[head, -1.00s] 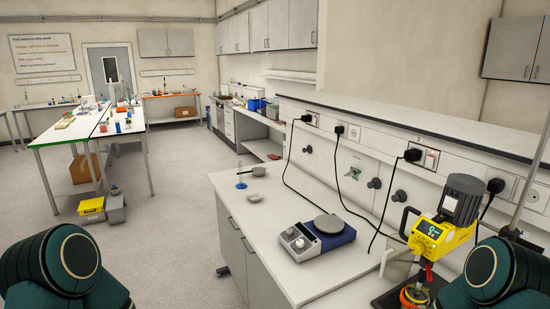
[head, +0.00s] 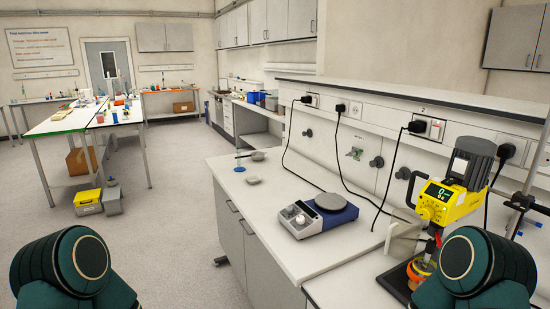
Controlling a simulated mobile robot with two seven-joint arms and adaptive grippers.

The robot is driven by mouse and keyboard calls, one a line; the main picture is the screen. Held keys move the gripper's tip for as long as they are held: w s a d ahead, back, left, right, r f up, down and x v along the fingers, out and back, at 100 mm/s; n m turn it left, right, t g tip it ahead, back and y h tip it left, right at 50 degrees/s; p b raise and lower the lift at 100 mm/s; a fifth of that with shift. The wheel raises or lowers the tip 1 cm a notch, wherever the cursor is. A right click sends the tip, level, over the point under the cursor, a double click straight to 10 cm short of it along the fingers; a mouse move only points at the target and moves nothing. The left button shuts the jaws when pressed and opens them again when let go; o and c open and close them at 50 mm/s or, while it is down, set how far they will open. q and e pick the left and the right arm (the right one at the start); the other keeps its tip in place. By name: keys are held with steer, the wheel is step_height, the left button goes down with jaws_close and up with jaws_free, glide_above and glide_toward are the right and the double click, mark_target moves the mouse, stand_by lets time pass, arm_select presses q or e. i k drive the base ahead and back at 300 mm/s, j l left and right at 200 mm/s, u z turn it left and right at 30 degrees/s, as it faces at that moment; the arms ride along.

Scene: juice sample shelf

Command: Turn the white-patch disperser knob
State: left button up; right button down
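A yellow disperser (head: 447,203) with a grey motor on top and a small lit display stands on the right side of the bench, clamped to a stand. A knob shows on its yellow front, but it is too small to tell whether it has a white patch. An orange-rimmed vessel (head: 419,268) sits below it on a dark base, partly hidden by my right arm. Only the upper parts of both my arms show, at the lower left and lower right. Neither gripper is in view.
A blue and white hotplate (head: 318,216) stands left of the disperser on the white bench (head: 262,210). Black cables hang from wall sockets behind it. Side tables stand at the back left, with a yellow box (head: 87,202) on the floor. Open floor lies left of the bench.

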mark_target(427, 213)
steer(key=i+j, duration=0.1)
steer(key=j, duration=0.2)
steer(key=i+j+z, duration=0.1)
steer(key=j+z, duration=0.15)
steer(key=j, duration=0.15)
steer(key=j+z, duration=0.2)
steer(key=j, duration=0.2)
steer(key=i+l+z, duration=0.15)
steer(key=z, duration=0.25)
steer(key=i+z, duration=0.2)
steer(key=z, duration=0.15)
steer(key=i+z, duration=0.2)
steer(key=z, duration=0.2)
